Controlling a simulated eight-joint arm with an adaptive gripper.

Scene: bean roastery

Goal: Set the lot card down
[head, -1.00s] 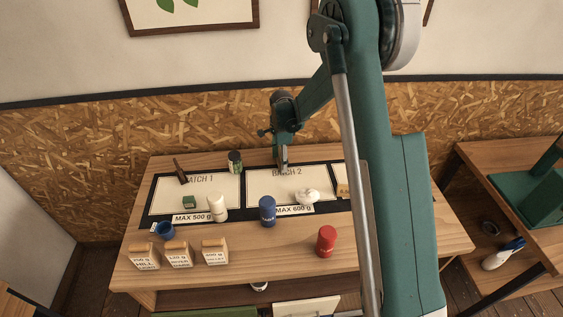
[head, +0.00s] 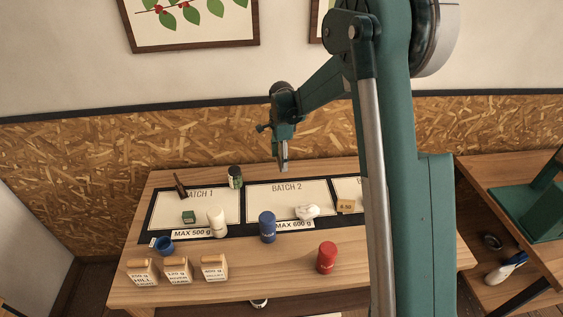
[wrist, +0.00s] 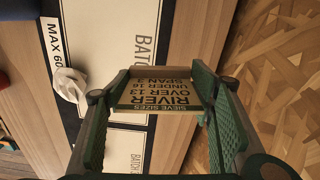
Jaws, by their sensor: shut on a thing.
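My gripper (wrist: 163,88) is shut on the lot card (wrist: 160,93), a tan-edged card with dark text reading sieve sizes, River, over 13, under 16, span 3. The card sits between both green finger pads in the wrist view. In the head view my gripper (head: 283,168) points down in front of the table's back edge, above and behind the BATCH 2 panel. The card cannot be made out clearly there. The wrist view shows bare wood and the floor beneath, with the card apart from the table.
The wooden table (head: 205,293) bears batch panels. A white lumpy thing (head: 307,212), blue canister (head: 267,227), red canister (head: 326,257), white canister (head: 217,222), small green box (head: 189,217) and dark jar (head: 235,177) stand on it. Several labelled wooden blocks line the front left. The BATCH 2 panel's middle is clear.

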